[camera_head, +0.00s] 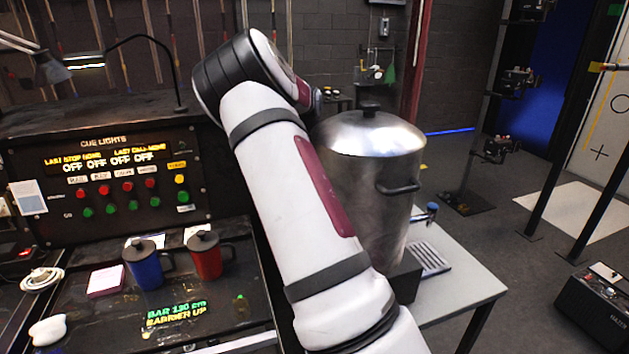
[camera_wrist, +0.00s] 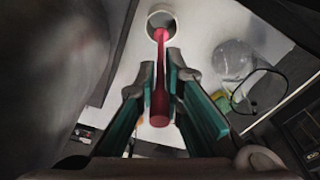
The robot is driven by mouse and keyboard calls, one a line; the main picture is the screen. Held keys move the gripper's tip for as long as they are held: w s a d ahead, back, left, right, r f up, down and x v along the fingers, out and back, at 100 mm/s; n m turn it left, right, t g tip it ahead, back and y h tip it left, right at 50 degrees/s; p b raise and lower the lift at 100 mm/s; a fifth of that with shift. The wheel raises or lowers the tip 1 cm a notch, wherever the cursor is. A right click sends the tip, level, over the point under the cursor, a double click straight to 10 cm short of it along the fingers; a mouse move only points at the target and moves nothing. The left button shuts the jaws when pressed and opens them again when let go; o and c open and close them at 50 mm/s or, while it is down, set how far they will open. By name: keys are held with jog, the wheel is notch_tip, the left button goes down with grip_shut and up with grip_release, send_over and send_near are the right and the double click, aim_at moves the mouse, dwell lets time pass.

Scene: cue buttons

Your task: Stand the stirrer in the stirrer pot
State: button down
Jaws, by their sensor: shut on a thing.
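In the wrist view my gripper (camera_wrist: 160,84) is shut on the red stirrer (camera_wrist: 160,121), a slim rod with a thicker near end. The stirrer's far end overlaps the mouth of a small round white pot (camera_wrist: 149,22), which I take as the stirrer pot, at the top of the view. I cannot tell whether that end is inside the pot or above it. In the head view my arm and a large steel urn stand in front, and the gripper, stirrer and pot are not seen.
The steel urn (camera_head: 365,170) stands close beside my arm on a white table (camera_head: 460,290). A clear vessel (camera_wrist: 233,62) stands right of the pot. At left are a blue mug (camera_head: 145,268), a red mug (camera_head: 206,259) and the cue-light panel (camera_head: 105,190).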

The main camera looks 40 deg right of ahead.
jog(key=shift+f+b, duration=1.55)
jog(key=shift+f, duration=2.6)
jog(key=c, duration=1.6)
grip_release()
jog(key=shift+c, duration=0.2)
notch_tip(320, 180, up, 12)
jog(key=a, duration=0.1)
jog(key=shift+a, duration=0.2)
jog(key=shift+w, duration=0.1)
